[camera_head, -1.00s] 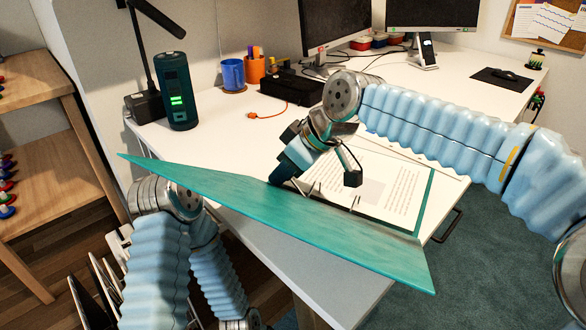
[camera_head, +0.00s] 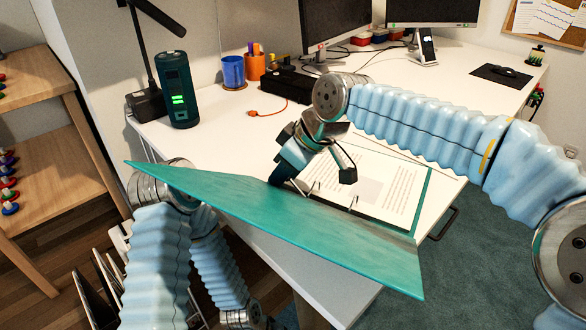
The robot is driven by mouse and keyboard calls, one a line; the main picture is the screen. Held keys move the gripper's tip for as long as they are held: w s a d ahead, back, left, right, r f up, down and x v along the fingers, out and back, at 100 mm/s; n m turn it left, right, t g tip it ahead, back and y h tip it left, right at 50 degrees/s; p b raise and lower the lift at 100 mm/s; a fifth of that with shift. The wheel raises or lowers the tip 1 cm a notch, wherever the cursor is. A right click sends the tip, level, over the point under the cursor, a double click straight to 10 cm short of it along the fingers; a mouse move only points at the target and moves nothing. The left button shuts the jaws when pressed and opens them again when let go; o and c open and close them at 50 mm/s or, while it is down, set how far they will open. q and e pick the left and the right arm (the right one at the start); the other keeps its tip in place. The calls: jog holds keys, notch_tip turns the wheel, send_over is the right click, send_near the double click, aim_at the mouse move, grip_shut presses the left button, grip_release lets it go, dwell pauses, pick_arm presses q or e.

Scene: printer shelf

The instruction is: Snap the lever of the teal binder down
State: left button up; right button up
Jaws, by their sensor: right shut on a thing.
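The teal binder (camera_head: 330,237) lies open on the white desk near its front edge. Its cover is raised and tilted toward me, and printed pages (camera_head: 385,187) lie on the far side. Metal rings (camera_head: 333,193) stand up along the spine. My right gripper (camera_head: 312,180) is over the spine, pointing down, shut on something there. The cover and the gripper hide what it holds, and I cannot make out the lever. My left arm is at the lower left, behind the cover's left end; its gripper does not show.
On the white desk (camera_head: 205,165) stand a dark cylinder with green lights (camera_head: 176,92), a blue cup (camera_head: 233,72), an orange pen cup (camera_head: 255,66) and a black box (camera_head: 286,87). A wooden shelf (camera_head: 50,170) is at the left.

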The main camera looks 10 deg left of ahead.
jog(key=shift+a+f+h, duration=0.1)
jog(key=shift+f+h, duration=0.05)
jog(key=shift+h, duration=0.15)
jog(key=shift+f, duration=0.1)
jog(key=shift+w+a+f+g+h, duration=0.1)
jog(key=shift+a+f+g+h, duration=0.1)
jog(key=shift+h, duration=0.3)
jog(key=shift+w+a+f+g+h, duration=0.1)
jog(key=shift+g+h, duration=0.1)
jog(key=shift+h, duration=0.3)
jog(key=shift+a+f+h, duration=0.2)
jog(key=shift+f+h, duration=0.05)
jog(key=shift+h, duration=0.25)
jog(key=shift+f, duration=0.1)
